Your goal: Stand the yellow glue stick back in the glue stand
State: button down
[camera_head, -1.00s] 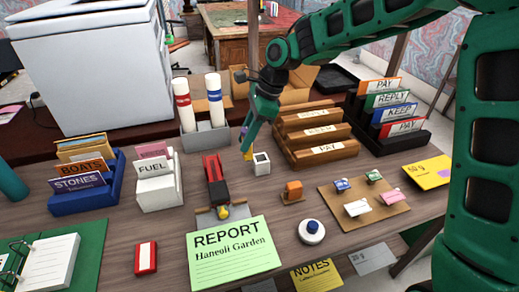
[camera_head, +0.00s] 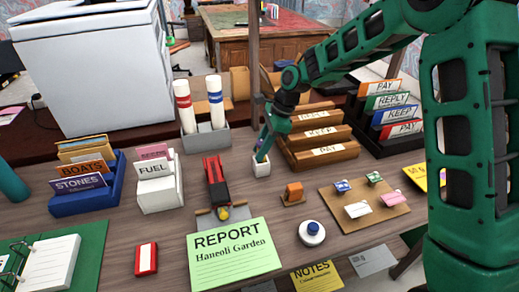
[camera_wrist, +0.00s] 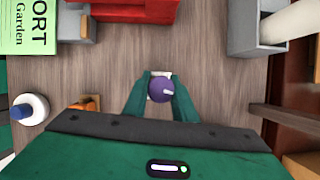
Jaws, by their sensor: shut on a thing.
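The glue stand (camera_head: 261,170) is a small white block on the desk, left of the wooden letter rack. My gripper (camera_head: 262,153) is right above it, pointing down, shut on the glue stick. In the wrist view the round purple top of the glue stick (camera_wrist: 161,90) sits between my two fingers, with a bit of the white stand (camera_wrist: 161,74) showing behind it. The yellow body is hidden in both views now. The stick looks upright at the stand's opening; its lower part appears to be inside, but how deep I cannot tell.
A red and black stapler-like tool (camera_head: 215,182) stands to the left. The wooden letter rack (camera_head: 318,154) is close on the right. An orange item (camera_head: 293,193) is in front, and a grey holder (camera_head: 206,140) with two white rolls stands behind left.

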jog(key=shift+f, duration=0.2)
jog(key=c, duration=1.5)
grip_release()
jog(key=shift+o, duration=0.2)
jog(key=shift+r, duration=0.1)
jog(key=v, duration=1.2)
jog(key=shift+r, duration=0.2)
